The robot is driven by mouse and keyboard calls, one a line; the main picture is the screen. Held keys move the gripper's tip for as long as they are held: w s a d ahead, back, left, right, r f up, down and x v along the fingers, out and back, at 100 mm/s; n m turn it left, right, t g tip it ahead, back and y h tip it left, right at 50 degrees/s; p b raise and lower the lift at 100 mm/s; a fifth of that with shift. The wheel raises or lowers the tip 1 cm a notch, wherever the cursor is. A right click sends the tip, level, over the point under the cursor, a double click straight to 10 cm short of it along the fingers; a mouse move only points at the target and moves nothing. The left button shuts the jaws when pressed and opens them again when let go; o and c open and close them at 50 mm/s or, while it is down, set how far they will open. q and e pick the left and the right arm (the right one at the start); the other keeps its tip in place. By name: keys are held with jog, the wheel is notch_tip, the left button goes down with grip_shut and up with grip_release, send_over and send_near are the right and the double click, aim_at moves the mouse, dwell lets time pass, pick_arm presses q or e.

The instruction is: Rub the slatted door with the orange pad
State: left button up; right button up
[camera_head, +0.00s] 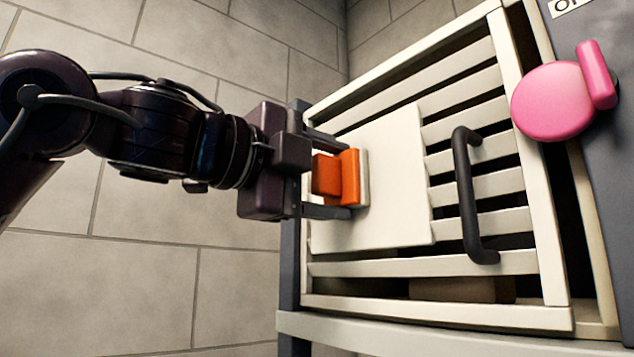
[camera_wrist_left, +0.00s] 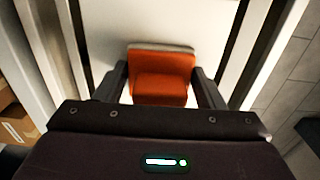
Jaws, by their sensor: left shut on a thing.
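The slatted door (camera_head: 475,187) is cream-white with horizontal slats, a flat cream panel (camera_head: 395,180) over its left and middle part, and a black bar handle (camera_head: 466,195). My left gripper (camera_head: 335,172) is shut on the orange pad (camera_head: 349,177), which has a pale layer on its door side. The pad is at the panel's left part, and its pale face seems to touch the panel. In the left wrist view the orange pad (camera_wrist_left: 162,76) sits between the two fingers, with the pale panel behind it. My right gripper is in neither view.
A pink round knob with a lever (camera_head: 560,98) is on the grey post right of the door. A pale ledge (camera_head: 430,335) runs below the door. A brown box (camera_wrist_left: 18,118) shows at the left of the wrist view. Grey block walls stand behind.

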aim_at(374, 175)
pick_arm(q)
jog(key=shift+s+d+b, duration=0.15)
jog(key=shift+s+d, duration=0.7)
jog(key=shift+s, duration=0.3)
jog(key=shift+s+d+b, duration=0.15)
jog(key=shift+s+d, duration=0.7)
jog(key=shift+s, duration=0.3)
jog(key=shift+s+d, duration=0.35)
jog(key=shift+s, duration=0.15)
jog(key=shift+w+a+p, duration=0.25)
jog(key=shift+w+a, duration=0.25)
jog(key=shift+w, duration=0.15)
jog(key=shift+w+a+p, duration=0.2)
jog(key=shift+w+a, duration=0.25)
jog(key=shift+w, duration=0.2)
jog(key=shift+w+a, duration=0.55)
jog(key=shift+w, duration=0.25)
jog(key=w+a, duration=0.1)
jog(key=w, duration=0.1)
jog(key=w+a, duration=0.2)
jog(key=shift+w, duration=0.15)
jog(key=shift+a, duration=0.1)
jog(key=shift+b+v, duration=0.5)
jog(key=shift+v, duration=2.4)
